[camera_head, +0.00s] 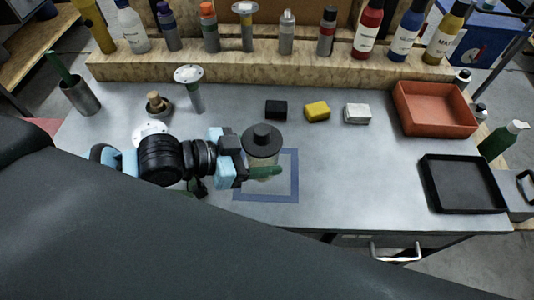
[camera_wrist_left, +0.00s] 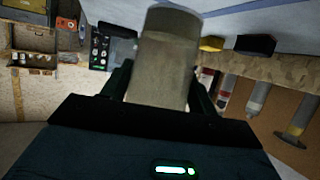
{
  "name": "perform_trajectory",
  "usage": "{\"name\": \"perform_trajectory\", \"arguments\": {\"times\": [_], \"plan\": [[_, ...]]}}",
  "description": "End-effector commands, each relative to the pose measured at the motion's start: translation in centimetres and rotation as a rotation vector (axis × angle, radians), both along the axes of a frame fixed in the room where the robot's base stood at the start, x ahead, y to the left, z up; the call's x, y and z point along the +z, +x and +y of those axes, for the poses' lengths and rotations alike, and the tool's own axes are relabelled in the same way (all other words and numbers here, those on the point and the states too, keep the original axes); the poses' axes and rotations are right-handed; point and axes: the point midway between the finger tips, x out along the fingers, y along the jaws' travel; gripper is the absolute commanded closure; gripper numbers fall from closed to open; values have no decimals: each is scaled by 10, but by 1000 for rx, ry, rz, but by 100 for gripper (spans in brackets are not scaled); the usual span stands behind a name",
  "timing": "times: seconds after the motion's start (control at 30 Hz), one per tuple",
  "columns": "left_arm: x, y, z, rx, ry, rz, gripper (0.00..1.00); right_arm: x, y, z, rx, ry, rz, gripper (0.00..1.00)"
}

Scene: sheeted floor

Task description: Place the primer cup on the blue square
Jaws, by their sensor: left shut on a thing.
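In the left wrist view the cup (camera_wrist_left: 165,55) is a beige-grey cylinder between the two dark fingers. The blue square (camera_head: 297,178) is an outline on the grey bench top. The cup appears over its upper left part and hides some of its back edge. I cannot tell whether the cup's base touches the bench. My right gripper is not in view.
Black (camera_head: 276,109), yellow (camera_head: 317,111) and white (camera_head: 357,113) blocks lie behind the square. A red tray (camera_head: 436,108) and a black tray (camera_head: 462,184) are at right. Bottles line a wooden ledge (camera_head: 270,66) at the back. Bench right of the square is clear.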

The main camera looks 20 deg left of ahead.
Motion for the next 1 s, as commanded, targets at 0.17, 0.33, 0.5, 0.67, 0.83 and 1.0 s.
{"name": "perform_trajectory", "arguments": {"times": [0.17,0.33,0.5,0.67,0.83,1.0], "plan": [[-2,21,-2,1,0,-2,63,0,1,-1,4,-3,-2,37],[-3,24,-3,0,1,1,63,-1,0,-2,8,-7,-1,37],[-12,23,-3,0,0,4,63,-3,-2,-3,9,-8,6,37],[-34,23,-3,1,1,6,63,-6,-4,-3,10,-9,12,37],[-38,23,-2,0,0,0,63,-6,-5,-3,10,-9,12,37],[-39,23,-2,0,1,1,63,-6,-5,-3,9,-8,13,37]]}}
